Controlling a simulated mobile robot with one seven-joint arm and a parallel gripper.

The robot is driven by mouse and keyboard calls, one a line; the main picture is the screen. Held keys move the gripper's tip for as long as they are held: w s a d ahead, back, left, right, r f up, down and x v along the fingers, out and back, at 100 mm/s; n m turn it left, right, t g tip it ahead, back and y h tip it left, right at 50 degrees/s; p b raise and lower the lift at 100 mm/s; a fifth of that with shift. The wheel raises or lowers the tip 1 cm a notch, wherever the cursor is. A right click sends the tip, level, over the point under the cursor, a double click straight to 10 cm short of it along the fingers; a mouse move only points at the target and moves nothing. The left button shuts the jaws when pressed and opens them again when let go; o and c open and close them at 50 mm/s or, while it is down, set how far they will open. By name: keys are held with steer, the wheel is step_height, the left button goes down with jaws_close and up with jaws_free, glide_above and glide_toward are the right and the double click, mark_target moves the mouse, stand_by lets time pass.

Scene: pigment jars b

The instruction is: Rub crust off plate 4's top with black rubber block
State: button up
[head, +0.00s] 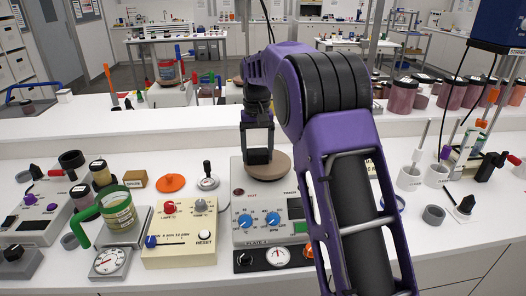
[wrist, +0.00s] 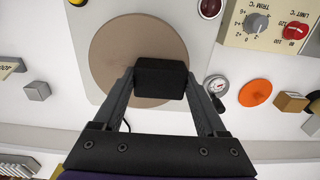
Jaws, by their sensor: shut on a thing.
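Plate 4 is a pale hotplate unit (head: 240,205) with blue knobs and a "PLATE 4" label on its front, in the middle of the head view. Its round tan top (wrist: 118,42) fills the upper left of the wrist view; faint brownish marks may show on it, but I cannot make out the crust clearly. My gripper (head: 258,150) is over the plate's top, and in the wrist view my gripper (wrist: 159,85) is shut on the black rubber block (wrist: 160,72). The block overlaps the disc's edge in that view. I cannot tell whether it touches the top.
A cream box with a RESET button (head: 182,235) stands left of the plate. A green-handled jar (head: 118,208) stands further left.

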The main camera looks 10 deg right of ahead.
mark_target(285, 160)
steer(key=shift+a+f, duration=0.1)
steer(key=shift+a, duration=1.05)
steer(key=shift+d, duration=5.15)
steer(key=shift+r, duration=3.15)
steer(key=shift+r, duration=0.1)
step_height(285, 160, up, 3)
steer(key=shift+f, duration=0.1)
